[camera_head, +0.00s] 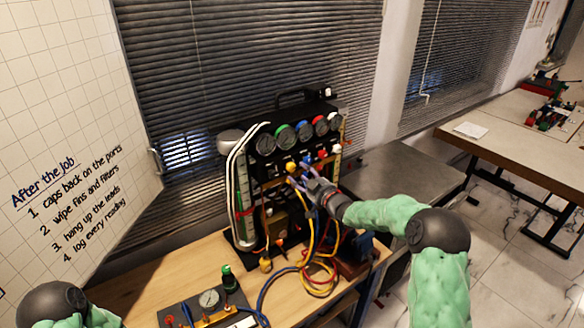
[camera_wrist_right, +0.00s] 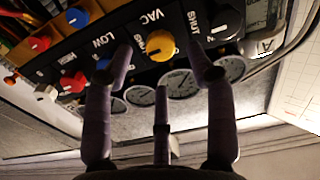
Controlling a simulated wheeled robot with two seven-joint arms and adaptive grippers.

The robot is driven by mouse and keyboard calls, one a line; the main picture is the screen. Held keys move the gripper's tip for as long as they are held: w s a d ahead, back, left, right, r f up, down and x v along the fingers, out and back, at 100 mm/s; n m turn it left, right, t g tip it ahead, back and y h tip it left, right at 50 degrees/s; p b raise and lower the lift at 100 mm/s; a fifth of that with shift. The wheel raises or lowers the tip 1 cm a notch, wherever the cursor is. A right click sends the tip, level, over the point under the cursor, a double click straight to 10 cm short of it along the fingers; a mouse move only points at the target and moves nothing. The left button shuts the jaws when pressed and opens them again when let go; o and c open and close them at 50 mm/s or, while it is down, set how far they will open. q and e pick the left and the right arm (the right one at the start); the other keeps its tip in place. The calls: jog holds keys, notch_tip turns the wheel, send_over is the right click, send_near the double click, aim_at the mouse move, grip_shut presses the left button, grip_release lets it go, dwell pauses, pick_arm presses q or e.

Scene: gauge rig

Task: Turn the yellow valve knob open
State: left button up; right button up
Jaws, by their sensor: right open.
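The yellow valve knob (camera_head: 291,167) is on the front of the black gauge rig (camera_head: 262,170), in the row below the dials. In the right wrist view the yellow knob (camera_wrist_right: 160,45) sits beside the upside-down VAC lettering. My right gripper (camera_head: 299,181) is right in front of the rig, close to the knob. In the wrist view its open fingers (camera_wrist_right: 163,66) spread to either side of the yellow knob, with a third finger below it. I cannot tell whether any finger touches it. My left gripper is out of view; only part of my left arm shows.
Blue (camera_wrist_right: 76,17) and red (camera_wrist_right: 73,82) knobs sit near the yellow one. Yellow, red and blue hoses (camera_head: 318,272) hang below the rig. A smaller gauge manifold (camera_head: 209,299) lies on the wooden bench (camera_head: 190,268). A grey surface (camera_head: 400,180) lies right of the rig.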

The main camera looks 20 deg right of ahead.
aim_at(293, 169)
jog(key=shift+p+x, duration=0.3)
jog(key=shift+x, duration=2.65)
grip_shut()
